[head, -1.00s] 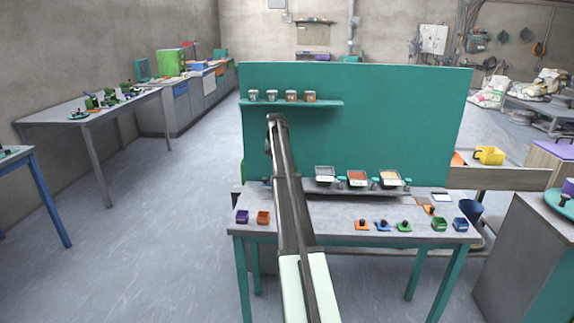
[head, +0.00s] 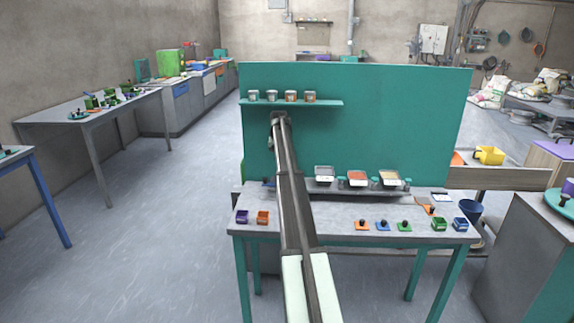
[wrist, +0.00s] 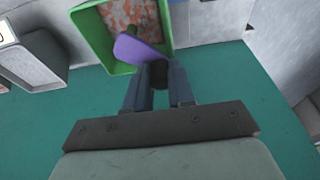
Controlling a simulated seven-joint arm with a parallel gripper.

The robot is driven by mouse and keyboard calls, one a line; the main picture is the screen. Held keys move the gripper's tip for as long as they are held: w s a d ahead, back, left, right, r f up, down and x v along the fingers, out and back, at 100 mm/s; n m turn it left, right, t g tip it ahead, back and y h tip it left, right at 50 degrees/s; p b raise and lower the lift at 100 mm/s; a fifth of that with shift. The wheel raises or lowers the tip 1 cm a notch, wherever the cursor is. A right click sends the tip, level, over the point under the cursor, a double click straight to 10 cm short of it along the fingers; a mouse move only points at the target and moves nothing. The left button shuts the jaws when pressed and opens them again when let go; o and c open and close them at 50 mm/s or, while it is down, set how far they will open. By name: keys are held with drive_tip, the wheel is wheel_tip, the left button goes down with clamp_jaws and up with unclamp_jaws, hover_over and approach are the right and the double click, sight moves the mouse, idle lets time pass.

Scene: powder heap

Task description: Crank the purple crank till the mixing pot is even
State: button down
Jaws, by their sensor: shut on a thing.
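In the wrist view, the mixing pot (wrist: 83,31) is a green open box at the top, holding a blotchy mix of orange-red and pale powder. The purple crank (wrist: 133,49) reaches across the pot's near edge. Its dark knob (wrist: 158,76) lies between the two fingers of my gripper (wrist: 159,84), which is shut on it. The fingers and crank cover part of the powder. In the head view my arm hides the pot, the crank and my gripper.
A teal panel (head: 400,110) stands behind the bench (head: 335,213), with several small jars on its shelf (head: 325,103). Trays of powder, including a red-brown one (head: 357,177), stand along the bench's back. Small coloured boxes and tools line its front. The bench middle is fairly clear.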

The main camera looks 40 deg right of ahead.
drive_tip(key=c, duration=1.1)
unclamp_jaws()
drive_tip(key=shift+r, duration=3.8)
drive_tip(key=shift+a+f, duration=0.1)
